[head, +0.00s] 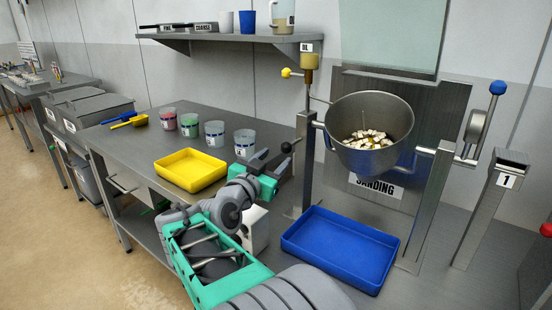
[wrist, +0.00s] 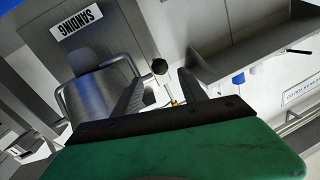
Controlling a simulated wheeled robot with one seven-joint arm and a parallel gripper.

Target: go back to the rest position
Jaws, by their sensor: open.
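My gripper (head: 276,160) is open and empty in the head view, in front of the left post of the pot stand. In the wrist view its two dark fingers stand apart (wrist: 160,84), with nothing held between them. A black ball knob (head: 286,147) is close to the fingertips in the head view. It shows between and beyond the fingers in the wrist view (wrist: 160,66); whether it touches them I cannot tell. A steel pot (head: 355,155) with pale pieces inside hangs between two posts, right of my gripper. It also shows in the wrist view (wrist: 100,95).
A blue tray (head: 340,250) lies below the pot. A yellow tray (head: 190,170) and several cups stand on the left bench. A shelf (head: 235,38) runs above the bench. A blue-knobbed lever (head: 480,120) stands right of the pot. The floor at left is clear.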

